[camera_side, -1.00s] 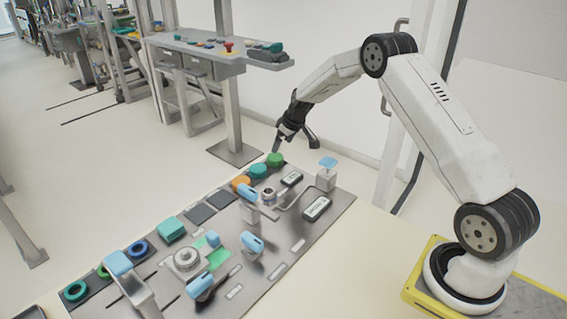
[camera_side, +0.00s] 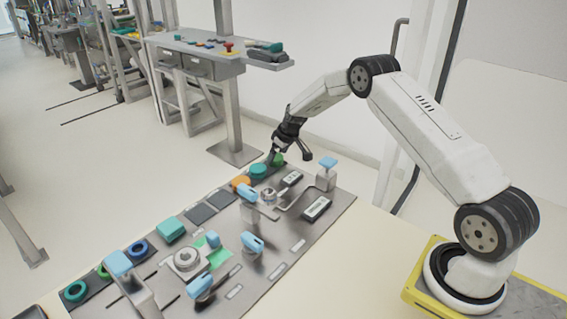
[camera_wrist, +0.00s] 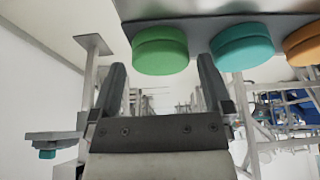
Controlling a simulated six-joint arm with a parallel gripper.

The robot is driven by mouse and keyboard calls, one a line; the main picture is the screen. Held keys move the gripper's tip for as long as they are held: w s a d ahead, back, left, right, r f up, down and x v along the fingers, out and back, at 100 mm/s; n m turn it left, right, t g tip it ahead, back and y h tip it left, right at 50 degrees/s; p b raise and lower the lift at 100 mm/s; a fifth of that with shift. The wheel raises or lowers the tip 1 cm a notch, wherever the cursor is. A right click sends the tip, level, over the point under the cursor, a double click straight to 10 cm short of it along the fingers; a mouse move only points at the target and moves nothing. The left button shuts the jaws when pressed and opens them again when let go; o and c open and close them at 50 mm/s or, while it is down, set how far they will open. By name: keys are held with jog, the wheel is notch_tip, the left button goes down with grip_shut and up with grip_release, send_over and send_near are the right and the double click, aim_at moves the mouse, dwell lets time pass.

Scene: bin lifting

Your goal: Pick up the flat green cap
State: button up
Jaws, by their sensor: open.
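The flat green cap (camera_side: 278,160) sits at the far end of the row on the metal plate (camera_side: 296,249), partly hidden by my gripper in the side view. In the wrist view the green cap (camera_wrist: 160,51) is a round disc at the top, ahead of the fingertips and between their lines. My gripper (camera_side: 274,157) is low at the cap, its fingers apart and empty; the wrist view shows both fingers (camera_wrist: 161,68) spread. Whether a finger touches the cap I cannot tell.
A teal cap (camera_side: 258,171) stands right beside the green one, with an orange cap (camera_side: 241,183) after it. A blue-topped post (camera_side: 327,172) and dark blocks (camera_side: 316,208) stand on the plate nearby. Floor beyond the plate's far edge is clear.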

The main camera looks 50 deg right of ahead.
jog(key=shift+x, duration=0.85)
jog(key=c, duration=1)
jog(key=shift+c, duration=0.2)
jog(key=shift+r, duration=0.2)
jog(key=shift+r, duration=1.5)
jog(key=s+a+r, duration=0.4)
jog(key=s+r, duration=0.5)
jog(key=s, duration=0.4)
jog(key=shift+s+r, duration=0.2)
jog(key=shift+r, duration=0.1)
